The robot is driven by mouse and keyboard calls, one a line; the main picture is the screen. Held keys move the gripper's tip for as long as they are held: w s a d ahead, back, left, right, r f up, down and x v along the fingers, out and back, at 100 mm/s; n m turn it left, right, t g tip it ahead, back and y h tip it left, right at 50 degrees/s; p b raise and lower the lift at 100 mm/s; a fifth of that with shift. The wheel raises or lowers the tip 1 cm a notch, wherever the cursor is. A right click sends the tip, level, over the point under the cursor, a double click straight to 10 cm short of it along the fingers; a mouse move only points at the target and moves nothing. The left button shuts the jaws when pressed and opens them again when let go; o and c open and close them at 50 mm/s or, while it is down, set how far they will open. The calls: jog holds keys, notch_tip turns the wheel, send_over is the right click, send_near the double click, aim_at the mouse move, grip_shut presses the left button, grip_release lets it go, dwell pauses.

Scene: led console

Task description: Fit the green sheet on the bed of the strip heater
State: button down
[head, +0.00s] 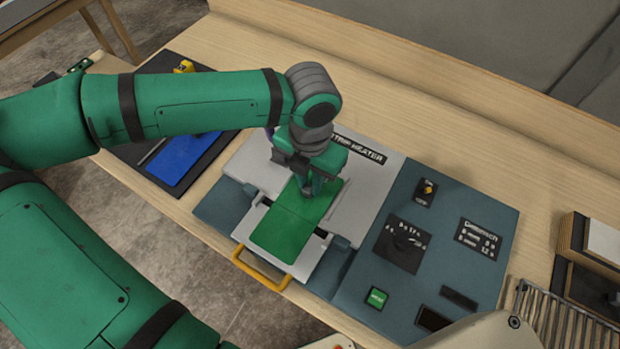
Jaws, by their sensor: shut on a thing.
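The green sheet (283,233) lies over the light grey bed of the strip heater (254,164), lengthwise toward the yellow front handle (262,271). A dark slot shows beside the sheet's right edge. My gripper (308,190) points down at the sheet's far part and is shut on it. The fingertips are small and partly hidden by the wrist. I cannot tell whether the sheet rests flat on the bed or sits slightly above it.
A blue-grey console (428,250) with a dial, labels and a green button (377,297) stands to the right. A blue sheet (185,158) lies on a dark mat at the left. A slatted rack (560,318) and stacked boards (592,250) are at the right. The bench behind is clear.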

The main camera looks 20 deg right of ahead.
jog(key=c, duration=1.5)
grip_release()
jog(key=shift+c, duration=0.2)
notch_tip(320, 180, up, 11)
jog(key=shift+f, duration=0.1)
